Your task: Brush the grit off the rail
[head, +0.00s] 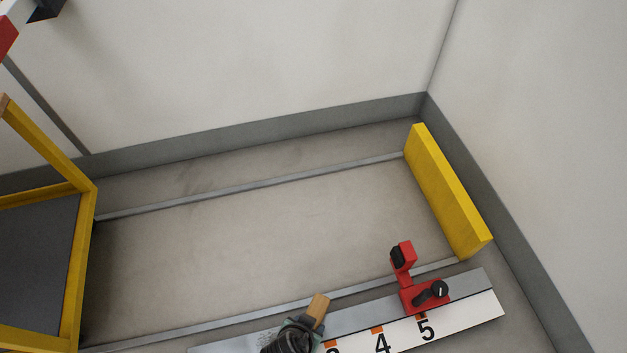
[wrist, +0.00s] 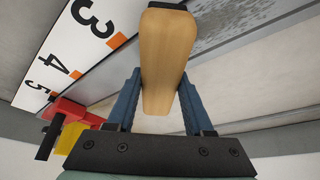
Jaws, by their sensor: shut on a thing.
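My gripper (head: 300,326) is at the bottom middle of the head view, over the numbered bar. In the wrist view its two blue fingers (wrist: 160,88) are shut on the wooden handle of a brush (wrist: 166,45). The handle end (head: 319,306) also shows in the head view. A dark collar shows at the handle's far end; the bristles are out of view. The rail, a grey metal strip (head: 365,318), runs beside a white number scale (head: 462,317). In the wrist view dark speckled grit (wrist: 235,40) lies on a grey strip right of the handle.
A red stop with a black knob (head: 408,290) stands on the rail's right end. A yellow barrier (head: 447,190) stands behind it by the wall. A yellow-framed cart or stand (head: 75,270) is at left. The floor between the two thin tracks is clear.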

